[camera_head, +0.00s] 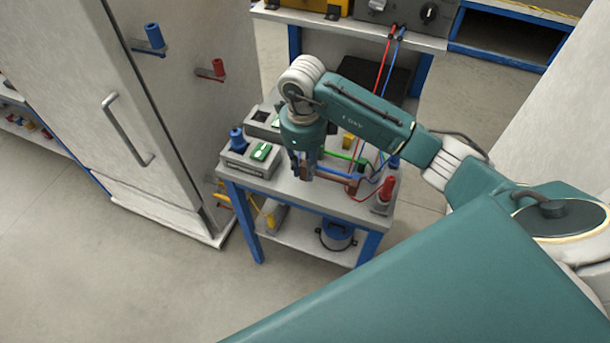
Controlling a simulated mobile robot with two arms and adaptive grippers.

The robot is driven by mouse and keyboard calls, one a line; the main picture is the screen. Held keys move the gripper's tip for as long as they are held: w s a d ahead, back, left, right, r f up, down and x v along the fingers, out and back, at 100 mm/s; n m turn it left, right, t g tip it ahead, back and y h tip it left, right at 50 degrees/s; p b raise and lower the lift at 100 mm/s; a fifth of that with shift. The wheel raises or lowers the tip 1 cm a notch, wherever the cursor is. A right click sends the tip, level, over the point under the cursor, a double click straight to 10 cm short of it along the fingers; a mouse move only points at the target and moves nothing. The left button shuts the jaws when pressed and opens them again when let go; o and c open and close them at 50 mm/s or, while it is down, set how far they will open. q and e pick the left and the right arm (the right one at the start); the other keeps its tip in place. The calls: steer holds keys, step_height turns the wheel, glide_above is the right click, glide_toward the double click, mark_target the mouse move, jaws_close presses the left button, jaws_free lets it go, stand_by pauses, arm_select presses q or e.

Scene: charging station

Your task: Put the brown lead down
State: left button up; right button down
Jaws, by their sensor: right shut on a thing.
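My right gripper (303,168) points down over the front of the small blue-legged bench (305,193). It is shut on the brown lead (338,174), whose brown part shows just to the right of the fingers. The fingers hide the held part. I cannot tell whether the lead touches the bench top. My left gripper is out of view.
Grey boxes with green parts (261,152) and a blue plug (237,140) stand at the bench's left. A red plug (387,189) stands at its right. Red and blue leads (385,65) hang behind. A tall grey cabinet (130,90) stands left.

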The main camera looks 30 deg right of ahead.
mark_target(305, 179)
steer(key=shift+f, duration=0.35)
step_height(305, 179, down, 3)
steer(key=shift+f+p, duration=0.2)
steer(key=shift+p, duration=0.2)
steer(key=shift+f, duration=0.45)
steer(key=shift+f, duration=0.15)
steer(key=c, duration=1.5)
jaws_free()
steer(key=shift+c, duration=0.2)
